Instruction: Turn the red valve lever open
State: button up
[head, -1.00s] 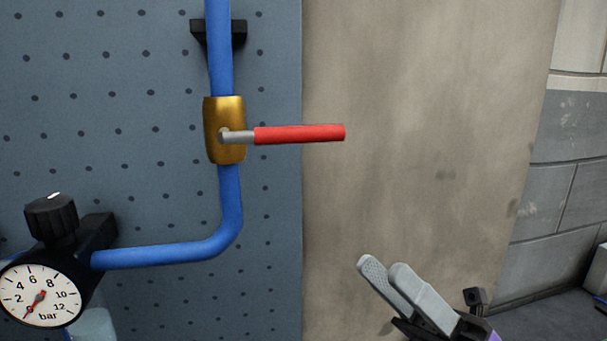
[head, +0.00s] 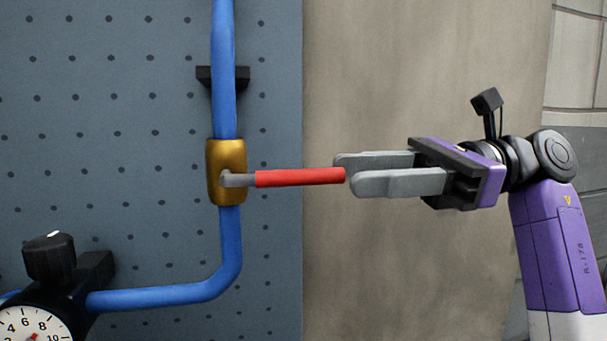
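The red valve lever (head: 300,177) sticks out to the right, level, from the brass valve body (head: 226,172) on a vertical blue pipe (head: 223,90). The lever lies across the pipe. My gripper (head: 350,173) comes from the right and points left at the lever's free end. Its two grey fingers are apart with a gap between them, and nothing is seen held. The fingertips overlap or nearly meet the lever's tip in the picture. I cannot tell whether they touch it.
A pressure gauge (head: 32,325) and a black knob (head: 49,257) are at the lower left. A black pipe bracket (head: 240,78) is above the valve. A blue-grey perforated panel (head: 110,150) is behind the pipe. The space above and below the lever is clear.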

aim_at(264, 179)
jog(key=shift+p+x, duration=0.7)
jog(key=shift+x, duration=2.8)
jog(key=shift+f, duration=0.1)
grip_shut()
